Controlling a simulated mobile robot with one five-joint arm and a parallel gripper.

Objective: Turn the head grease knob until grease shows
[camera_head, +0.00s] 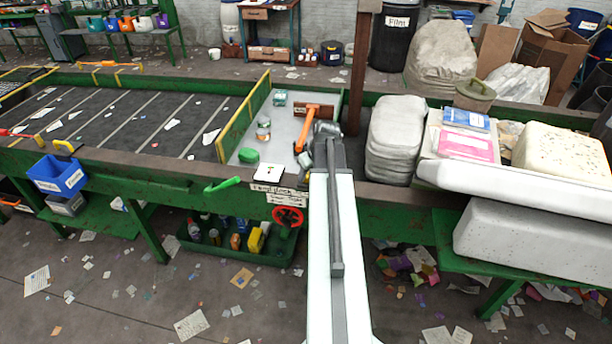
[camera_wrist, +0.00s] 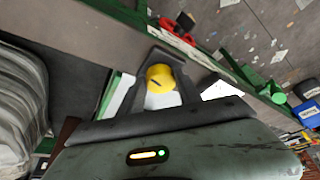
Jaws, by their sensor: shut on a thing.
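A round yellow knob (camera_wrist: 159,78) with a dark line across its face sits between the two dark fingers of my gripper (camera_wrist: 165,60) in the wrist view. The fingers are shut on its sides. In the head view my gripper (camera_head: 326,130) is over the right end of the belt, near the grey plate. The knob is hidden behind my arm there. I see no grease around the knob, though part of its rim is covered by the fingers.
The grey plate (camera_head: 291,128) holds tins, a green item (camera_head: 249,156) and an orange-handled tool (camera_head: 308,130). A red handwheel (camera_head: 288,217) hangs below a white sign (camera_head: 281,193). A grey stacked bundle (camera_head: 395,140) stands close right of my arm. A blue bin (camera_head: 58,176) is far left.

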